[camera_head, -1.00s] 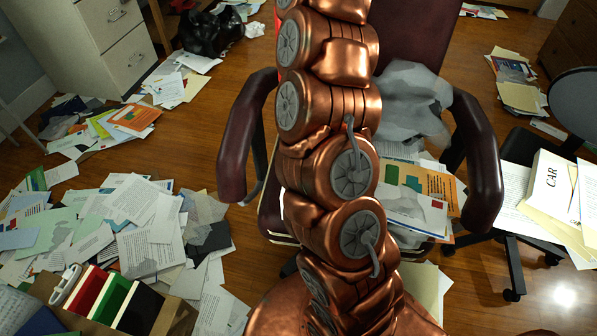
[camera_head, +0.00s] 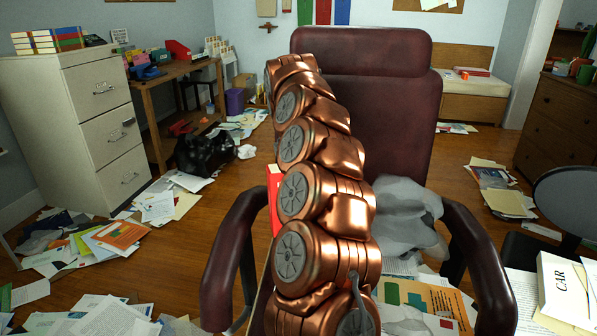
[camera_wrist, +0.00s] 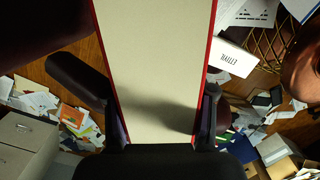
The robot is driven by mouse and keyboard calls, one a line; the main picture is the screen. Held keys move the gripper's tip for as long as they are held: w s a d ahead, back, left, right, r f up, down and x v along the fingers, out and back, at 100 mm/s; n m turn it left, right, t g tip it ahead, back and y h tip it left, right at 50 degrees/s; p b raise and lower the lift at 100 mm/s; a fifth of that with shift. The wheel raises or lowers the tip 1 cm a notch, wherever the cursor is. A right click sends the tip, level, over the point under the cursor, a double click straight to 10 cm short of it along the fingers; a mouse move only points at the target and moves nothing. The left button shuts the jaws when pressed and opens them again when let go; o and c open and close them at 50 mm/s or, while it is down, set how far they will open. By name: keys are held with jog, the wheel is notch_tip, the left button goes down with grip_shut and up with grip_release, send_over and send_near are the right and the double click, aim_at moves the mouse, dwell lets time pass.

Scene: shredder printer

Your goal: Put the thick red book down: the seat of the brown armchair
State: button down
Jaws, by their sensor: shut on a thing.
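The thick red book (camera_head: 274,185) shows as a red strip left of my arm in the head view, mostly hidden behind it. In the wrist view the book (camera_wrist: 158,60) fills the middle, pale page side facing the camera between red cover edges. My gripper (camera_wrist: 162,112) is shut on it, one dark finger on each side. The brown armchair (camera_head: 395,110) stands in front of me, with a tall back and two dark armrests. My arm hides part of its seat. The seat's right part holds papers and a folder (camera_head: 420,300) and a grey crumpled bag (camera_head: 405,215).
The left armrest (camera_head: 235,255) and right armrest (camera_head: 480,265) flank the seat. Loose papers (camera_head: 85,318) cover the floor at left. A filing cabinet (camera_head: 95,120) stands at back left. A white box marked CAR (camera_head: 568,290) sits on papers at right.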

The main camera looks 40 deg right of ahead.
notch_tip(320, 180, down, 18)
jog(key=b, duration=0.4)
jog(key=shift+f+b, duration=0.15)
jog(key=shift+b, duration=0.2)
jog(key=shift+c, duration=1.7)
grip_release()
jog(key=r+p, duration=0.1)
jog(key=r, duration=0.3)
jog(key=a+r+p, duration=0.1)
jog(key=r, duration=0.2)
jog(key=r+p, duration=0.1)
jog(key=r, duration=0.3)
jog(key=shift+w+a+r+p, duration=0.15)
jog(key=shift+w+r+p, duration=0.1)
jog(key=shift+r+p, duration=0.1)
jog(key=shift+r, duration=0.1)
jog(key=shift+a, duration=0.15)
